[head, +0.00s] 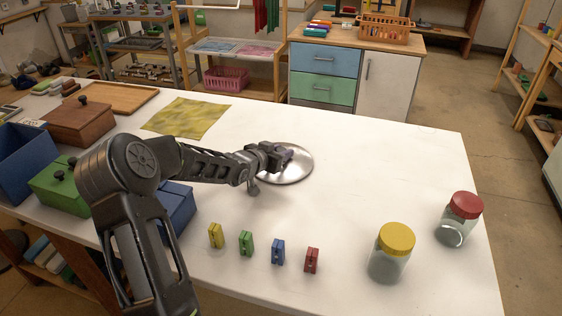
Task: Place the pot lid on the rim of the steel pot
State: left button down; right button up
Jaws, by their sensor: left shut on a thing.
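The pot lid (292,172), a round shiny steel disc, is near the middle of the white table in the head view. My left gripper (285,155) reaches in from the left and is shut on the lid near its top; the gripper hides the knob and part of the left side. I cannot tell whether the lid touches the table or hangs just above it. I see no steel pot in this view. My right gripper is not in view.
The white table (350,215) is bare around the lid. Several small coloured blocks (278,252) stand in front. A yellow-capped jar (391,255) and a red-capped jar (459,219) stand at right. A yellow-green cloth (187,118) and boxes (80,122) lie at left.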

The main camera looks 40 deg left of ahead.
aim_at(282, 149)
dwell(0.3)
pick_arm(q)
notch_tip(282, 149, up, 10)
jog(key=p, duration=0.3)
jog(key=shift+w+r+h, duration=0.1)
jog(key=shift+r+h, duration=0.05)
jog(key=shift+h, duration=0.15)
dwell(1.0)
